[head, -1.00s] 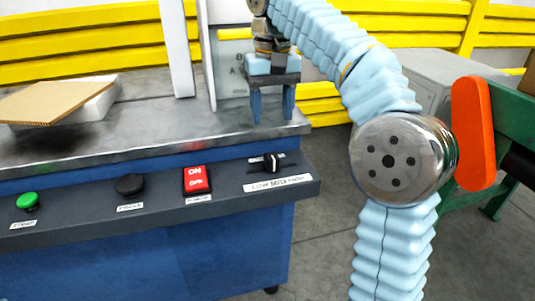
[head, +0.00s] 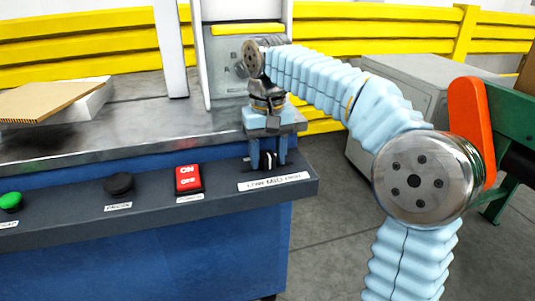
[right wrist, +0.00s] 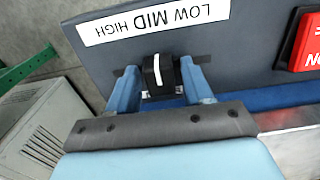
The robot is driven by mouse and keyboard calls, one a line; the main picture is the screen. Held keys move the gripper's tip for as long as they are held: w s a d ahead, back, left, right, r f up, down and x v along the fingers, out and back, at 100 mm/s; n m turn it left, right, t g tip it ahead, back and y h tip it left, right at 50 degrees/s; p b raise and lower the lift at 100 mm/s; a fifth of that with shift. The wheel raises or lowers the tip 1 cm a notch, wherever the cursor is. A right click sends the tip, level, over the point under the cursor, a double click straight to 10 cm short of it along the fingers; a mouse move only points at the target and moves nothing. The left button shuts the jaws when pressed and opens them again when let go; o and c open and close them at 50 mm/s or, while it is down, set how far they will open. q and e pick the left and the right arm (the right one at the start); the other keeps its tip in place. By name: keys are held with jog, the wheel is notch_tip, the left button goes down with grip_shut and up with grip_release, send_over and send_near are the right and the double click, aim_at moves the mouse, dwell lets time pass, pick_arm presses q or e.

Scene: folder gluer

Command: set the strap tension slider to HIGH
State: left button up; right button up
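The strap tension slider has a black knob with a white line (right wrist: 158,73), in a dark slot above a white label (head: 273,182). In the right wrist view the label (right wrist: 152,20) is upside down and reads LOW, MID, HIGH. The knob stands roughly opposite MID. My right gripper (head: 268,158) points down over the panel, with one blue finger on each side of the knob. In the right wrist view, the fingers (right wrist: 162,80) look open, with narrow gaps at the knob; contact cannot be made out. My left gripper is not in view.
The panel also has a red ON/OFF switch (head: 189,179), a black knob (head: 119,183) and a green button (head: 11,202) to the left. A white upright post (head: 174,45) stands behind. A grey cabinet (head: 400,95) and an orange-ended green machine stand at right.

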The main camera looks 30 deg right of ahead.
aim_at(287, 164)
grip_shut()
jog(key=shift+s+d+r+p, duration=0.1)
jog(key=shift+s+d+p, duration=0.2)
jog(key=shift+d, duration=0.65)
jog(key=shift+s+d+p, duration=0.15)
jog(key=shift+d+p, duration=0.1)
jog(key=shift+d, duration=1)
jog(key=shift+o, duration=1)
grip_release()
notch_tip(287, 164, up, 14)
jog(key=p, duration=0.4)
jog(key=shift+f+p, duration=0.2)
jog(key=shift+p, duration=0.1)
